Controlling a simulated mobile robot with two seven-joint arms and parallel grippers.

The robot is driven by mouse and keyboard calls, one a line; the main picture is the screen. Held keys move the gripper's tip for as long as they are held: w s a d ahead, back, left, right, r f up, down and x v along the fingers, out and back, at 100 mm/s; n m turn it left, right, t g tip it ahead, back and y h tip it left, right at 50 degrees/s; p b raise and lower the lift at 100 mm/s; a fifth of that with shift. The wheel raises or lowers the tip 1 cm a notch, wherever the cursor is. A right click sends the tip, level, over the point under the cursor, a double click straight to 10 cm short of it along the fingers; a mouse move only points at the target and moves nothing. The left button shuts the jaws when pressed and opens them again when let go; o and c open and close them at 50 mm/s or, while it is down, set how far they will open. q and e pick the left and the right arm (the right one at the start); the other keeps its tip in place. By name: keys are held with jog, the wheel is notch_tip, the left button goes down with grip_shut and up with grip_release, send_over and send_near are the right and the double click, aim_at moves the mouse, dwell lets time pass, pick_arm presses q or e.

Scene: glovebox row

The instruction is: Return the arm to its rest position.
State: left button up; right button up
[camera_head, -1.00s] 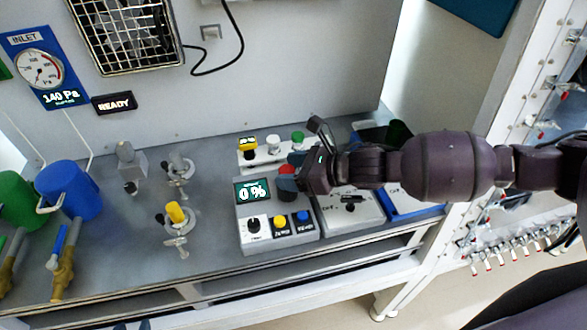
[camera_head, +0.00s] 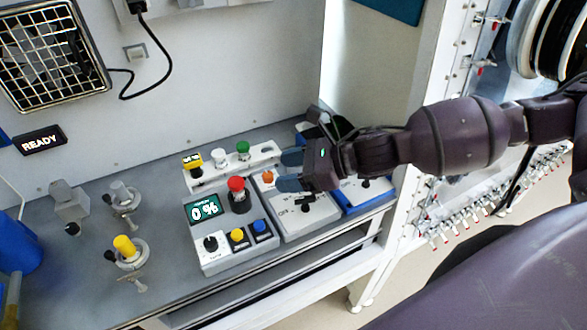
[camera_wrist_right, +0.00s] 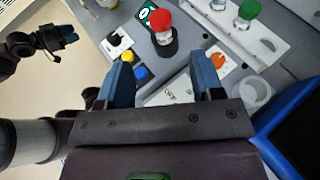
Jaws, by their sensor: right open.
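My right gripper (camera_head: 290,171) is open and empty, its two blue fingers pointing left above the grey switch box (camera_head: 309,222). The right wrist view shows the same open gripper (camera_wrist_right: 163,78) with a gap between its fingers. The red mushroom knob (camera_head: 236,186) on the display box (camera_head: 217,258) stands left of the fingers and apart from them. It also shows beyond the fingers in the wrist view (camera_wrist_right: 161,22). My left gripper (camera_wrist_right: 67,35) shows small at the upper left of the wrist view; its jaw gap is unclear. It is outside the head view.
A strip with yellow, white and green knobs (camera_head: 262,153) lies behind the boxes. A blue-edged box (camera_head: 375,197) and a dark bin are near my right forearm. A yellow-handled valve (camera_head: 126,247) stands at left. The white cabinet frame (camera_head: 398,215) rises at the right.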

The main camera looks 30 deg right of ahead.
jog(key=shift+s+d+r, duration=0.15)
jog(key=shift+s+d, duration=0.1)
jog(key=shift+d, duration=0.05)
dwell(0.4)
